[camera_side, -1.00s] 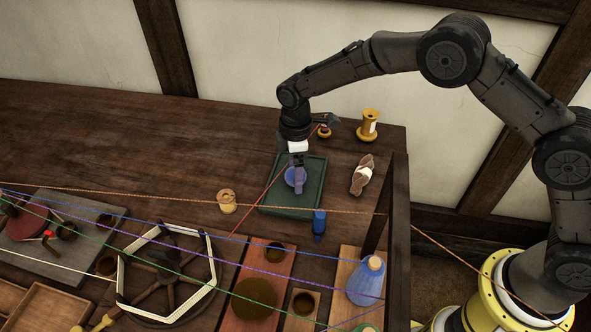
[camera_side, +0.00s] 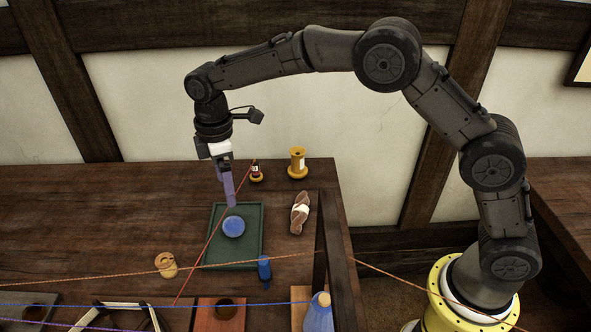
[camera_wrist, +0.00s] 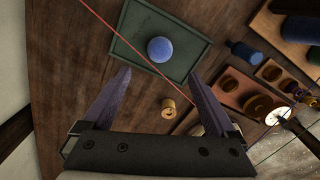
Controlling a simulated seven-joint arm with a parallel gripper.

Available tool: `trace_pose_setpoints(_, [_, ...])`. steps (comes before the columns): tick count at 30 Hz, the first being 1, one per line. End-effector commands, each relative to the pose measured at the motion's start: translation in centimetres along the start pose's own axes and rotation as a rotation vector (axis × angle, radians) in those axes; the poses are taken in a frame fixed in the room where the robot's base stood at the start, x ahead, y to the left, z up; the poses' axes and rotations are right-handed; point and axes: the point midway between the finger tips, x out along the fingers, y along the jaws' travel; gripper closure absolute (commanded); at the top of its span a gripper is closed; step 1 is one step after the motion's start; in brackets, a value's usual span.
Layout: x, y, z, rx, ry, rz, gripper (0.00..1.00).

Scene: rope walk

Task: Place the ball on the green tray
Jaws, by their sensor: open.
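The blue ball (camera_side: 233,227) rests on the green tray (camera_side: 250,260), near its middle. In the wrist view the ball (camera_wrist: 160,49) also lies on the green tray (camera_wrist: 189,24), with nothing touching it. My gripper (camera_side: 231,204) is above the tray and ball, pointing down, apart from the ball. In the wrist view my gripper (camera_wrist: 162,100) shows its two purple fingers spread wide with nothing between them.
A red cord (camera_side: 212,237) runs slantwise past the tray. A yellow spool (camera_side: 298,164), a brown twisted bundle (camera_side: 300,213), a dark blue bottle (camera_side: 264,269) and a tan wooden piece (camera_side: 166,265) stand around it. An orange cord (camera_side: 100,277) crosses in front.

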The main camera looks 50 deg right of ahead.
Motion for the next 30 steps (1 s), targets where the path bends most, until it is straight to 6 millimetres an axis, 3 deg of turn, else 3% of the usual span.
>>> trace_pose_setpoints(5, [-0.3, 0.0, 0.2, 0.007, 0.003, 0.003, 0.08])
trace_pose_setpoints(8, [-2.1, -0.2, 1.4, 0.051, 0.019, 0.019, 0.08])
trace_pose_setpoints(14, [-8.7, -2.4, 7.8, 0.264, 0.087, 0.082, 0.08])
trace_pose_setpoints(18, [-12.3, -5.4, 13.2, 0.443, 0.146, 0.129, 0.08])
trace_pose_setpoints(21, [-14.0, -8.1, 16.9, 0.571, 0.192, 0.161, 0.08])
trace_pose_setpoints(26, [-15.1, -13.1, 22.3, 0.770, 0.271, 0.210, 0.08])
trace_pose_setpoints(30, [-14.3, -17.4, 26.2, 0.934, 0.340, 0.246, 0.08])
